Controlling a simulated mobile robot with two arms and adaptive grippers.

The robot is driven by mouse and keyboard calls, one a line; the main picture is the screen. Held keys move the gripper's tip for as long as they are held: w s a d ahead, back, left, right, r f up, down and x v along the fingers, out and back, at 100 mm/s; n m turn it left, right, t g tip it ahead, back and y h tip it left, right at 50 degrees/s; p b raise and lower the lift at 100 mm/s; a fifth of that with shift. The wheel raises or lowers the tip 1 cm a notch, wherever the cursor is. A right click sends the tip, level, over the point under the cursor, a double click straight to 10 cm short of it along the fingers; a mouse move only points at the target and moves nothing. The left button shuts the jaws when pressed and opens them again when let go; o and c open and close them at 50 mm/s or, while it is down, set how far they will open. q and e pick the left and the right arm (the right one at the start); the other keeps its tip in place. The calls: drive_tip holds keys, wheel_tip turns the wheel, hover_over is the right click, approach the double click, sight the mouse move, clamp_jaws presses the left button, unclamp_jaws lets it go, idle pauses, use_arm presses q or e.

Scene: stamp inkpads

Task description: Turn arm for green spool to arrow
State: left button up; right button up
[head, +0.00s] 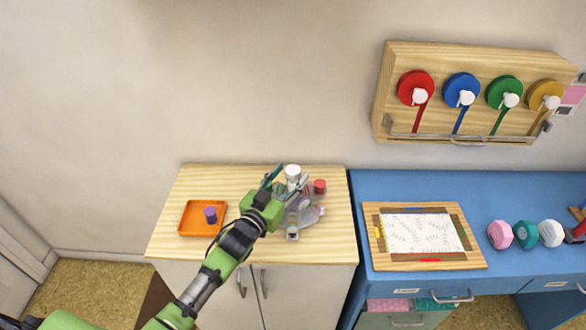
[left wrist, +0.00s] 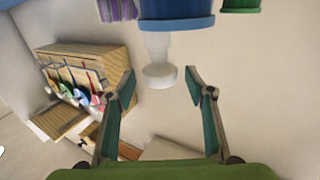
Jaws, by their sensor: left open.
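The green spool (head: 503,89) is third from the left on a wooden wall board. A white round piece (head: 511,100) sits at its lower right, and a green ribbon hangs below. No arrow can be made out at this size. My left gripper (head: 279,187) is over the wooden cabinet, well left of and below the spool. In the left wrist view its teal fingers (left wrist: 162,88) are spread, with nothing held; a white knob under a blue round piece (left wrist: 176,14) shows beyond them. The board also shows at left there, small and tilted. My right gripper is not in view.
Red (head: 413,84), blue (head: 461,87) and yellow (head: 543,94) spools flank the green one. A metal bar (head: 455,136) runs below the spools. An orange tray (head: 187,222) lies on the cabinet. The blue desk (head: 365,187) holds a framed sheet and coloured stamps. The wall between cabinet and board is clear.

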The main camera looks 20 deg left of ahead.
use_arm(q)
drive_tip(key=shift+w+d, duration=0.2)
drive_tip(key=shift+w, duration=1)
drive_tip(key=shift+c, duration=0.5)
clamp_jaws()
drive_tip(key=shift+s, duration=0.1)
